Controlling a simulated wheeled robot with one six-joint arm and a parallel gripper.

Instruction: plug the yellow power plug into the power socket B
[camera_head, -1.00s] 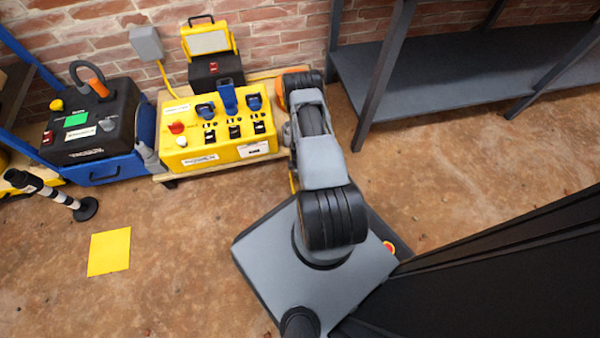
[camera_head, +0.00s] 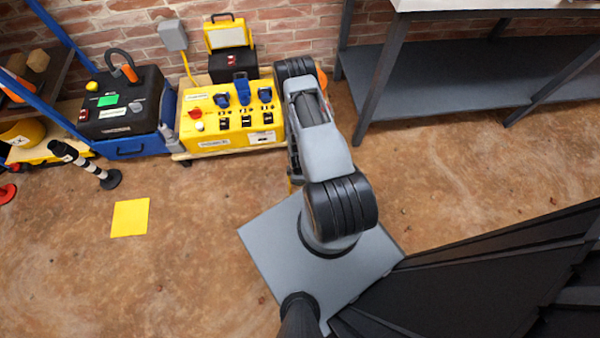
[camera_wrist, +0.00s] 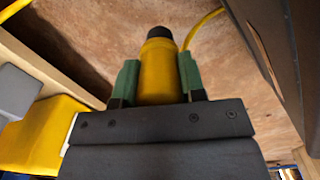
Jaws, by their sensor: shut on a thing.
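The yellow power plug (camera_wrist: 158,68), with a dark end, is between the green fingers of my gripper (camera_wrist: 158,82) in the wrist view. My gripper is shut on it. A yellow cable (camera_wrist: 203,28) runs beside it. In the head view the yellow socket box (camera_head: 212,136) stands by the wall, with three blue-lidded sockets on top. The middle socket (camera_head: 243,92) has its lid raised higher than the others. The letters are too small to read, so I cannot tell which is socket B. My arm hides the gripper and plug in the head view.
A black case (camera_head: 118,105) on a blue base stands left of the socket box. A grey shelf bench (camera_head: 440,85) stands at right. The floor between is clear.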

